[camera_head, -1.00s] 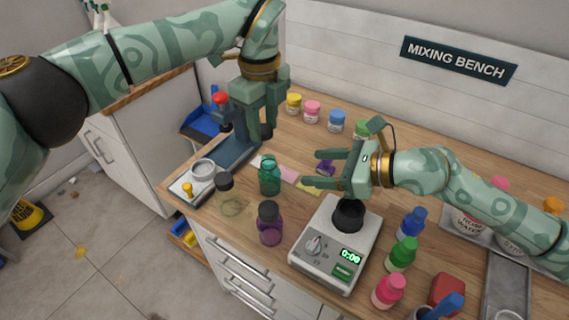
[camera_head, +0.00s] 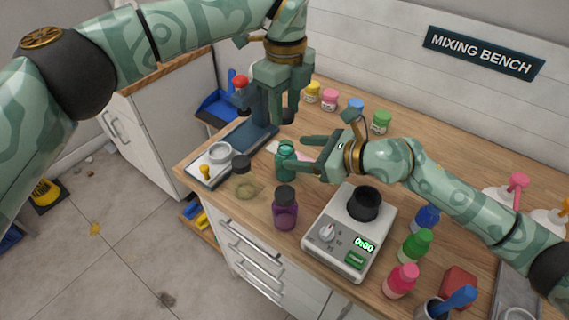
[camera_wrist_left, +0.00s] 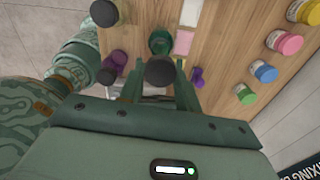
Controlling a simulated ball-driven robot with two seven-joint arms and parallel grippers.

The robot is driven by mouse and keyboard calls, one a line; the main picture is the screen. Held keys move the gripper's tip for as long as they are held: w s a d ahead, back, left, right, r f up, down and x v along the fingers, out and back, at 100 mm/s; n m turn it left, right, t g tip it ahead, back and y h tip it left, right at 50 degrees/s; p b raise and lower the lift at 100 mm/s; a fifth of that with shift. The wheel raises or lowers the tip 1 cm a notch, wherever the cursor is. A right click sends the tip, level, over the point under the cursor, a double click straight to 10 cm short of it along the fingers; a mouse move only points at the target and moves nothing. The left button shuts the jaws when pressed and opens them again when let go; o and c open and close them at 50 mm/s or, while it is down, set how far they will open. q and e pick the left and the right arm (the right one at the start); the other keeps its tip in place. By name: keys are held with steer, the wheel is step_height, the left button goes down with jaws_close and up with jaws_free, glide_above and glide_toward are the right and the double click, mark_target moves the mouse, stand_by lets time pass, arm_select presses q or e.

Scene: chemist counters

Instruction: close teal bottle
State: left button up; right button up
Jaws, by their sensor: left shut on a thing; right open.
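The teal bottle (camera_head: 286,165) stands on the wooden bench. Its top looks open, without a cap, in the left wrist view (camera_wrist_left: 160,41). My left gripper (camera_head: 282,114) is shut on a small black cap (camera_wrist_left: 160,71), held in the air above the bench. In the head view the cap mostly blends with the dark fingertips. My right gripper (camera_head: 300,151) is open, its fingers pointing left at the teal bottle. One fingertip overlaps the bottle in the picture; I cannot tell if they touch.
A purple bottle (camera_head: 285,212) and a clear bottle (camera_head: 245,187), both black-capped, stand near the front edge. Small jars line the back.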

mark_target(292, 152)
steer(key=shift+x, duration=1.7)
steer(key=shift+d, duration=0.1)
steer(key=shift+f, duration=0.1)
jaws_close()
